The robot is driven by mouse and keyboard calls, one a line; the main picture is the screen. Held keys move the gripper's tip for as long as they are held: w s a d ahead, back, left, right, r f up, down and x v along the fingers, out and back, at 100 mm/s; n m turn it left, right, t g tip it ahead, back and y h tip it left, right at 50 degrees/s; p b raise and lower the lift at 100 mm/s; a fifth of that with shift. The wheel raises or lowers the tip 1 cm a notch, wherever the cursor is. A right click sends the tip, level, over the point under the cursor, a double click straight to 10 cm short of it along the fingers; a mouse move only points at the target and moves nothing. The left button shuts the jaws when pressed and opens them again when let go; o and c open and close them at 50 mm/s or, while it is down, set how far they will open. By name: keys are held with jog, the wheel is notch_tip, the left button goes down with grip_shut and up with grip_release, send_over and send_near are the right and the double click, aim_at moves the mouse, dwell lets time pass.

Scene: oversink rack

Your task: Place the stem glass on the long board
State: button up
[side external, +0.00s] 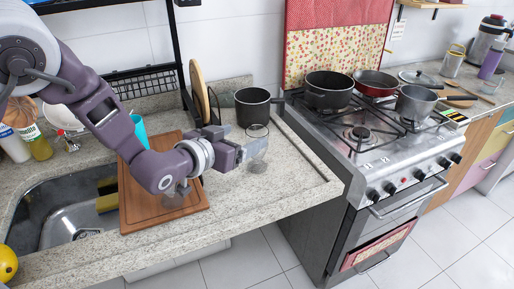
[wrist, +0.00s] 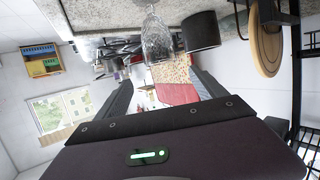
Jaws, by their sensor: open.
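The clear stem glass (side external: 258,133) stands upright on the stone counter, right of the long board, its bowl level with my gripper. My gripper (side external: 249,150) reaches right to it with open, empty fingers. In the wrist view the glass (wrist: 157,40) appears upside down, just ahead of my open fingers (wrist: 165,88) and roughly centred across the gap. Whether the fingertips flank the bowl is not clear. The long board (side external: 140,205) is the brown wooden board lying flat left of my gripper, beside the sink; my arm hides part of it.
A dark pot (side external: 252,106) stands just behind the glass. Round wooden boards (side external: 199,90) lean upright by the black rack (side external: 140,83). The sink (side external: 60,215) lies left of the long board, the stove (side external: 375,150) to the right. Counter right of the glass is clear.

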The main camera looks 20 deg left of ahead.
aim_at(250, 138)
jog(key=w+f, duration=0.1)
jog(key=w, duration=0.1)
jog(key=w+f, duration=0.1)
jog(key=w, duration=0.1)
jog(key=w+f, duration=0.2)
jog(key=shift+w+d+f, duration=0.1)
jog(key=shift+w+d, duration=0.3)
grip_shut()
